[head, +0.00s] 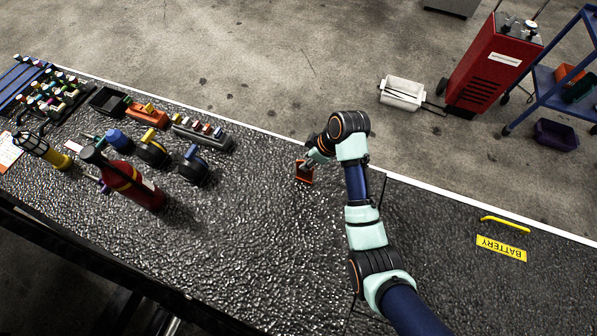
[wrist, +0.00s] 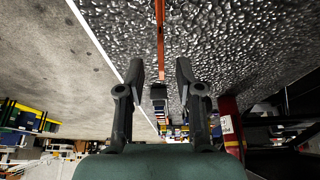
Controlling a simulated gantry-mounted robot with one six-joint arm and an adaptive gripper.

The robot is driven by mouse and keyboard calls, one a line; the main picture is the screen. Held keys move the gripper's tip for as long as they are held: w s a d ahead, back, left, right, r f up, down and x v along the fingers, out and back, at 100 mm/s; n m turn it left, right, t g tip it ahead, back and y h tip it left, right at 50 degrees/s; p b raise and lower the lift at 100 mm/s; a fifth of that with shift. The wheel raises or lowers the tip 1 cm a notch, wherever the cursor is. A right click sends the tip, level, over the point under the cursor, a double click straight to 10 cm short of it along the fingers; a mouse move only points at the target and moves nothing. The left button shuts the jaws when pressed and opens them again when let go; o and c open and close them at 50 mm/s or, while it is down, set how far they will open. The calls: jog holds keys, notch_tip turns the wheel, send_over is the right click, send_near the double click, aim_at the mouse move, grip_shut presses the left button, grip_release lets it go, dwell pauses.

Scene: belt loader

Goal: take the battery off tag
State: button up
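An orange-red tag (head: 304,172) stands on the black textured deck in the head view, just beyond the end of my arm. In the wrist view the tag (wrist: 160,40) shows edge-on as a thin orange strip. My gripper (wrist: 157,76) is open, its two dark fingers apart with the strip lined up between them and a gap on each side. In the head view my gripper (head: 308,163) is close beside the tag and partly hidden by my wrist. A yellow BATTERY label (head: 501,247) lies on the deck at the right, below a yellow handle (head: 505,224).
A red extinguisher (head: 130,183), a yellow-and-black lamp (head: 42,150), tape rolls (head: 153,152) and tool trays (head: 108,101) crowd the deck's left. The deck's middle is clear. A red cabinet (head: 492,65) and a blue cart (head: 565,85) stand on the floor beyond.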

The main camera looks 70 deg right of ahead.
jog(key=shift+f, duration=0.75)
jog(key=shift+w+a+f, duration=0.1)
jog(key=shift+w+f, duration=0.2)
jog(key=shift+f, duration=0.1)
jog(key=b, duration=0.2)
send_over(302, 177)
notch_tip(302, 177, down, 4)
jog(key=shift+s+f, duration=0.1)
jog(key=shift+s, duration=0.05)
jog(key=shift+w+f, duration=0.2)
jog(key=shift+f, duration=0.1)
jog(key=shift+c, duration=0.3)
grip_shut()
